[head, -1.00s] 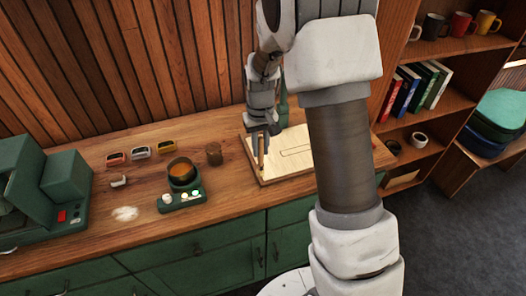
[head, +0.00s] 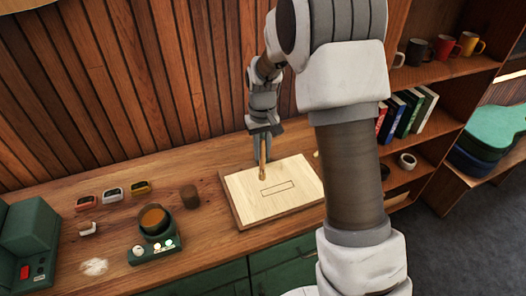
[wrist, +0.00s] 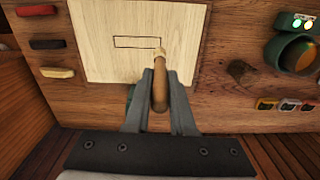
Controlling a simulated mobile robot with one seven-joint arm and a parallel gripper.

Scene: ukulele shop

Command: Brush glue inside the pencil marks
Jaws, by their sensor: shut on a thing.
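My gripper (head: 264,132) is shut on a slim wooden-handled brush (head: 263,160), held roughly upright over the pale wooden board (head: 243,207). A thin pencil rectangle (head: 277,188) is drawn on the board. In the wrist view, my gripper (wrist: 160,76) grips the brush (wrist: 157,92), and its tip end lies by one corner of the pencil rectangle (wrist: 137,42). I cannot tell whether the tip touches the board. No glue shows inside the outline. A dark pot with amber contents (head: 153,219) sits on a green heater (head: 152,250) left of the board.
Red, white and yellow-topped small items (head: 112,195) and a white patch (head: 94,266) lie further left. A slatted wall (head: 120,90) closes the back. A shelf with books (head: 407,112) stands at right.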

